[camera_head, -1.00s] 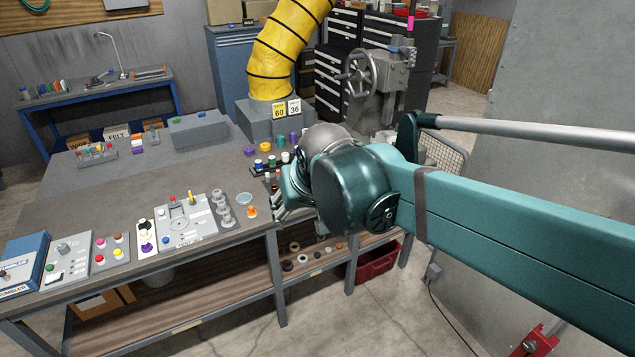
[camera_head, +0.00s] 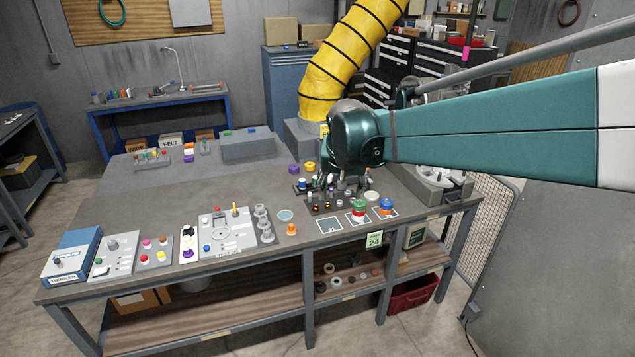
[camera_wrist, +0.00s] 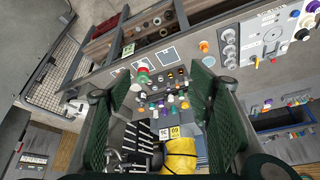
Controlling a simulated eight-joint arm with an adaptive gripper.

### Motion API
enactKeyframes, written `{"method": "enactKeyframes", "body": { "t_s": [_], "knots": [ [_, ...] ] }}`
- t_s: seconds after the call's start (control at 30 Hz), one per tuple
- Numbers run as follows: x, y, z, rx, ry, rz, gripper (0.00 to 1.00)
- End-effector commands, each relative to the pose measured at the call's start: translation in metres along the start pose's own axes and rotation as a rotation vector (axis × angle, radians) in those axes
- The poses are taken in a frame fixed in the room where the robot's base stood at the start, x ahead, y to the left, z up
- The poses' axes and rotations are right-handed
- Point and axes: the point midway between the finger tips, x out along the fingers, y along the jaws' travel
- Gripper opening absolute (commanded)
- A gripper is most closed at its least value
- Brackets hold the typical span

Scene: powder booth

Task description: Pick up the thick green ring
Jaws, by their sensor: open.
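A green ring-like piece (camera_head: 359,203) sits on a red one on a square mat at the front right of the bench, in the head view. Its thickness is hard to judge.
A dark rack (camera_head: 322,207) with small coloured parts stands left of the stack. A blue and orange piece (camera_head: 386,206) stands close on its right. A grey machine (camera_head: 438,183) is at the bench's right end. The left middle of the bench (camera_head: 150,195) is clear.

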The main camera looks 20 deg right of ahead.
Motion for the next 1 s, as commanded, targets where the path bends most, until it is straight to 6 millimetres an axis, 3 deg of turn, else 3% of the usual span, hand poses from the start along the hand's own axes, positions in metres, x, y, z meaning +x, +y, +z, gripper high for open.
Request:
{"method": "enactKeyframes", "body": {
  "t_s": [0.4,1.0],
  "knots": [
    [0.061,0.003,-0.064,0.114,-0.023,0.060,0.52],
    [0.168,0.017,-0.137,0.278,-0.046,0.151,0.52]
  ]
}}
